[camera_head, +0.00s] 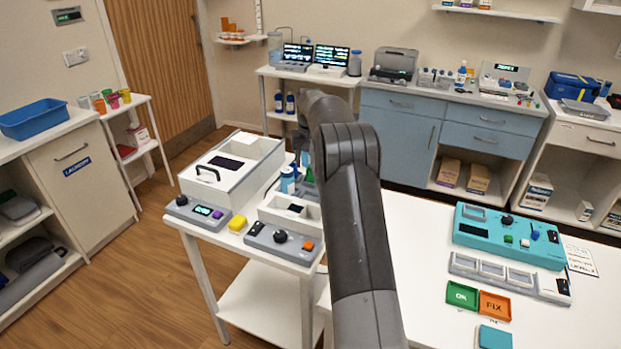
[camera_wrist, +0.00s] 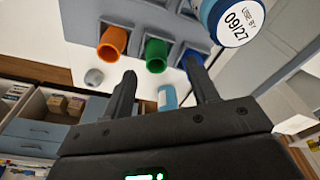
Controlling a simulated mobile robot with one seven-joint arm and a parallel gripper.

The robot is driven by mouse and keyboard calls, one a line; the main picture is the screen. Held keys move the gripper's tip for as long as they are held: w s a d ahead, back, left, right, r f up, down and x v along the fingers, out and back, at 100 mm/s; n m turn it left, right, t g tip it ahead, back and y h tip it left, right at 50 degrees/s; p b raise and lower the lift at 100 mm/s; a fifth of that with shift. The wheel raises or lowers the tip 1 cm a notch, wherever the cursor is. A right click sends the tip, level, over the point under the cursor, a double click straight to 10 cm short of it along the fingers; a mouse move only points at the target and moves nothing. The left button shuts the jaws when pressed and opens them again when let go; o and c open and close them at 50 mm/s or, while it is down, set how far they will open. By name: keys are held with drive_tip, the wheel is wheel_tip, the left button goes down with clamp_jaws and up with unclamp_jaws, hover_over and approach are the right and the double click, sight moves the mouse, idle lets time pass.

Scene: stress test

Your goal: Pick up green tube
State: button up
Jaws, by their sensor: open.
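The green tube (camera_wrist: 156,54) shows in the wrist view, held in a grey rack (camera_wrist: 80,18) between an orange tube (camera_wrist: 112,43) and a blue tube (camera_wrist: 192,58). My gripper (camera_wrist: 160,68) is open, with one dark finger at each side of the green tube in the picture. No contact with the tube is visible, and the exact distance is unclear. In the head view my arm covers the middle, and the gripper and green tube cannot be made out there.
A blue bottle (camera_wrist: 228,14) with a use-by label is close to the right finger. A pale blue object (camera_wrist: 167,97) shows between the fingers. In the head view, a white box (camera_head: 228,172) and control units (camera_head: 282,240) crowd the small white table (camera_head: 262,262).

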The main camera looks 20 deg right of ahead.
drive_tip(key=shift+w+d+f, duration=0.15)
drive_tip(key=shift+w+f, duration=0.1)
drive_tip(key=shift+f, duration=0.65)
drive_tip(key=shift+w+d+f, duration=0.2)
drive_tip(key=shift+w+f, duration=0.1)
drive_tip(key=shift+f, duration=0.65)
drive_tip(key=shift+w+d+f, duration=0.15)
drive_tip(key=shift+w+f, duration=0.1)
drive_tip(key=shift+f, duration=0.65)
drive_tip(key=shift+c, duration=0.5)
drive_tip(key=c, duration=0.9)
